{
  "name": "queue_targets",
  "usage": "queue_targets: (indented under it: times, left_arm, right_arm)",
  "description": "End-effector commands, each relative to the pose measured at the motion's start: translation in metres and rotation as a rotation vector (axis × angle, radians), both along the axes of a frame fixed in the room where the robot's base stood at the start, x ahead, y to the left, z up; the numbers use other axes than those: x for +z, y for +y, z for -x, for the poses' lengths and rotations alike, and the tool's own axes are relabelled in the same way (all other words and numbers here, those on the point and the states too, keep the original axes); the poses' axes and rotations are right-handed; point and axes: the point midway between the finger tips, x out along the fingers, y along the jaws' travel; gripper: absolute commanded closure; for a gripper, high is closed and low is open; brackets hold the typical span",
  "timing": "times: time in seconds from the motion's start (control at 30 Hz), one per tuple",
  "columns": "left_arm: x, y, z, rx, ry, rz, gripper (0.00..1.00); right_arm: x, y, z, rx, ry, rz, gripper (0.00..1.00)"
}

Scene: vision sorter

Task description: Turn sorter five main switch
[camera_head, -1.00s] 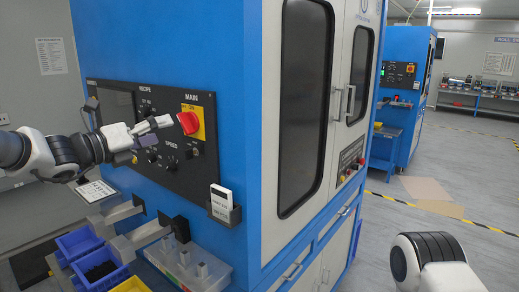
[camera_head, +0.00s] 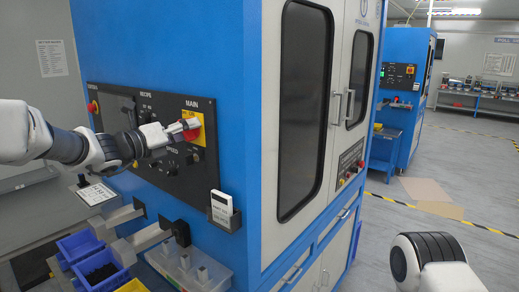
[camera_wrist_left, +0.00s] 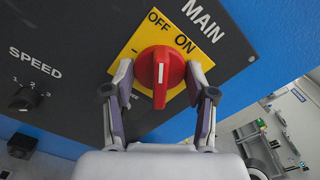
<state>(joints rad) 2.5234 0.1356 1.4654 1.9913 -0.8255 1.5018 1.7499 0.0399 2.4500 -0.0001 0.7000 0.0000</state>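The main switch is a red rotary knob (camera_head: 192,136) on a yellow plate under the word MAIN, on the black panel of the blue machine. In the head view my left gripper (camera_head: 184,127) covers part of it. In the left wrist view the red knob (camera_wrist_left: 161,76) stands between the two fingertips of my left gripper (camera_wrist_left: 159,74). The fingers are apart, one on each side of the knob; firm contact cannot be told. The knob's white line looks upright in this view, with OFF and ON printed above it. My right gripper is out of view.
A SPEED knob (camera_wrist_left: 27,98) is on the same panel. Below stand a white card holder (camera_head: 222,207), blue bins (camera_head: 80,243) and a clear tray (camera_head: 190,268). A similar blue machine (camera_head: 405,75) is behind at right. The floor between is open.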

Motion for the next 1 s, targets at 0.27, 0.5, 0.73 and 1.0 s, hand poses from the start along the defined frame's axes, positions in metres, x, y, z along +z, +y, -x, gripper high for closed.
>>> queue_targets:
  times: [0.27, 0.5, 0.73, 1.0]
  left_arm:
    - [-0.002, 0.0, 0.0, -0.002, -0.019, -0.022, 0.75]
    - [-0.003, 0.0, 0.0, 0.0, -0.074, -0.095, 0.75]
    - [-0.003, 0.0, 0.0, 0.0, -0.13, -0.165, 0.75]
    - [-0.003, 0.0, 0.0, 0.0, -0.196, -0.252, 0.75]
  right_arm:
    - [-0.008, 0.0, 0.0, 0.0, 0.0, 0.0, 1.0]
    - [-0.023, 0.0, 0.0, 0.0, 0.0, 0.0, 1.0]
    - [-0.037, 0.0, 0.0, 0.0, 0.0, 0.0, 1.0]
    - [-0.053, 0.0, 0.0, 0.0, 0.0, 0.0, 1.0]
